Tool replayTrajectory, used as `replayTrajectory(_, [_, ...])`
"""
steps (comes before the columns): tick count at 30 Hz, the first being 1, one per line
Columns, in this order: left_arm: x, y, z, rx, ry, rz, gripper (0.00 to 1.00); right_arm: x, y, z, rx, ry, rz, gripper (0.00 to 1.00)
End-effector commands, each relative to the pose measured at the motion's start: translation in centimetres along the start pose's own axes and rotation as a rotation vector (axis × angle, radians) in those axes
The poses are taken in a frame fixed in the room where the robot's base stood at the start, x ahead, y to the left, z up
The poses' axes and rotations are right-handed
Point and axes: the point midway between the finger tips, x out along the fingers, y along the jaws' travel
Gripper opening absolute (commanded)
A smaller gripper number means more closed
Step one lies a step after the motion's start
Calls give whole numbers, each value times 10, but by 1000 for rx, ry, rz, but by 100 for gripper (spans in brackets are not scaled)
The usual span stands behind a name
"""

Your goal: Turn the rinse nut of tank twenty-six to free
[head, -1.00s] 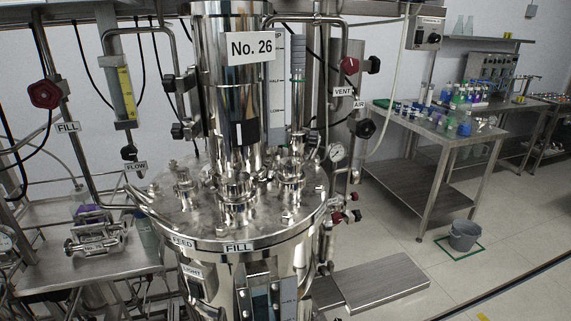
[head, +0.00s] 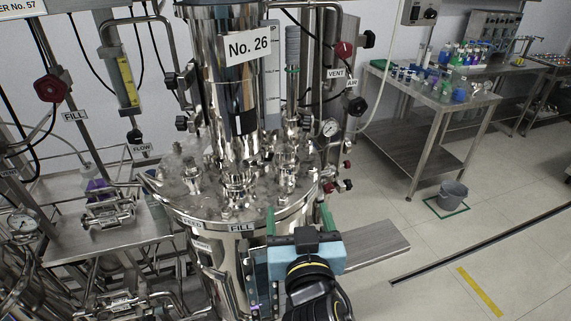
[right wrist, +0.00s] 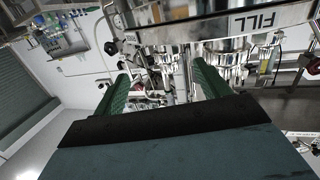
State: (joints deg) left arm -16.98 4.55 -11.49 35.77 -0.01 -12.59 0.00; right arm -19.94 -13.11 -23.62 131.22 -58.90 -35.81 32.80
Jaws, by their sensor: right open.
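Tank twenty-six (head: 232,110) is the polished steel vessel in the middle of the head view, with a "No. 26" plate (head: 248,46) on its column. Its round lid (head: 205,205) carries several fittings and nuts, and its rim has a "FILL" label (head: 242,227). I cannot tell which fitting is the rinse nut; no rinse label is readable. My right gripper (head: 299,214) is open and empty in front of the lid's front right rim. In the right wrist view its green fingers (right wrist: 162,78) stand apart, with the tank's fittings beyond them. My left gripper is out of view.
A steel bench (head: 430,95) with coloured bottles stands at the back right. A grey bucket (head: 452,194) is on the floor. A flat steel step (head: 375,243) lies right of the tank. Pipes with "VENT" and red knobs (head: 344,50) rise behind the lid.

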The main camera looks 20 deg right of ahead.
Motion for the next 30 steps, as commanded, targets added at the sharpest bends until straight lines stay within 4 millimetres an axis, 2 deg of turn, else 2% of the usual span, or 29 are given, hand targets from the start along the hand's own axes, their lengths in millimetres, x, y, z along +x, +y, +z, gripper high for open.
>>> replayTrajectory(3, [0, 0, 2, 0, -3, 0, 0, 1, -8, -16, 7, 58, -9, 75])
replayTrajectory(8, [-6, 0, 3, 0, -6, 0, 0, 13, -10, -22, 5, 74, -12, 75])
replayTrajectory(22, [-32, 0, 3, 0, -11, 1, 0, 103, -11, -29, 4, 72, -13, 75])
replayTrajectory(27, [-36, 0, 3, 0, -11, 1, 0, 124, -11, -29, 5, 70, -13, 75])
replayTrajectory(30, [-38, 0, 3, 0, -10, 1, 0, 130, -11, -28, 6, 69, -13, 75])
